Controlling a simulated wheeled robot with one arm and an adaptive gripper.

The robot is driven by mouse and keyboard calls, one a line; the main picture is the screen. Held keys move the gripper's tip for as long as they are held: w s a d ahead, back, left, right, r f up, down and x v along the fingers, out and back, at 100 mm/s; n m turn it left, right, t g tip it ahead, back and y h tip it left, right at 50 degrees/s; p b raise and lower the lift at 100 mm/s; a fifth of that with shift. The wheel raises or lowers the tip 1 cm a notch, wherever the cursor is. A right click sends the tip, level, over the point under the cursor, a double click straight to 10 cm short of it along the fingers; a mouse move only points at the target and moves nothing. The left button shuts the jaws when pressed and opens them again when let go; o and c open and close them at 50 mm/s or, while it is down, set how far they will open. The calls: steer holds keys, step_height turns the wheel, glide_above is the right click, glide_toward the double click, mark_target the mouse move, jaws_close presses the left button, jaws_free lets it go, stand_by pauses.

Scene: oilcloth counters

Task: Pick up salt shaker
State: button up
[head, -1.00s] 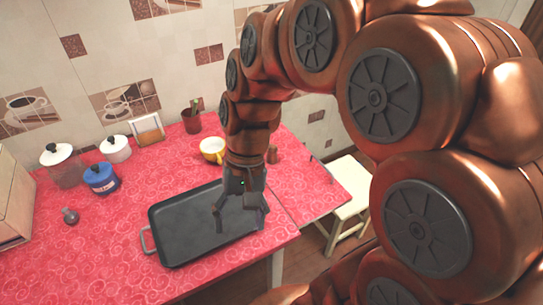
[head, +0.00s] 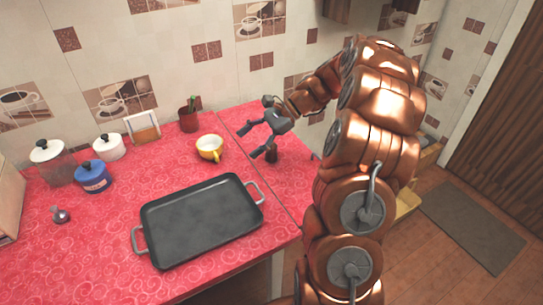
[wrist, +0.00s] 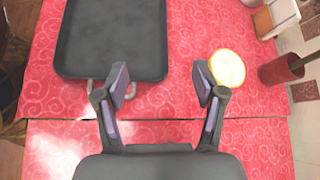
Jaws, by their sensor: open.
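A small dark brown cylinder (head: 272,155), perhaps a shaker, stands on the red cloth at the right part of the counter. A small grey object with a rounded body (head: 61,215) is at the far left; I cannot tell for sure which of the two is the salt shaker. My gripper (head: 250,143) is open and empty, just above and left of the brown cylinder in the head view, fingers pointing left. In the wrist view my gripper (wrist: 160,85) is spread over bare cloth, and neither small object shows.
A black roasting pan (head: 200,222) fills the middle front. A yellow cup (head: 210,149) stands left of my gripper, with a brown pot (head: 188,119) behind. A blue jar (head: 93,177) and white-lidded jars (head: 109,147) are left. Cloth is bare between pan and jars.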

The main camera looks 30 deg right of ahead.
mark_target(271, 147)
steer(key=d+f+m+t, duration=0.1)
steer(key=d+f+m, duration=0.1)
steer(key=d, duration=0.3)
steer(key=w+d+f+m+t+b, duration=0.1)
steer(key=d+f+m+t, duration=0.1)
steer(key=d, duration=0.3)
steer(key=w+d+f+m+t, duration=0.1)
steer(key=d+f+m, duration=0.1)
steer(key=d, duration=0.4)
steer(key=shift+w+f+b, duration=0.1)
steer(key=shift+f+b, duration=0.3)
steer(key=shift+f, duration=0.3)
steer(key=shift+d+f+t, duration=0.15)
steer(key=shift+d+t, duration=0.1)
steer(key=shift+t, duration=0.05)
steer(key=shift+w+f, duration=0.1)
steer(key=shift+s+a+p+x, duration=0.1)
steer(key=shift+s+p+x, duration=0.1)
steer(key=shift+x, duration=1.65)
steer(key=shift+s+a+p+x, duration=0.1)
steer(key=shift+s+p+x, duration=0.1)
steer(key=shift+x, duration=1.7)
steer(key=shift+f, duration=0.1)
steer(key=c, duration=1.3)
steer(key=shift+o, duration=0.2)
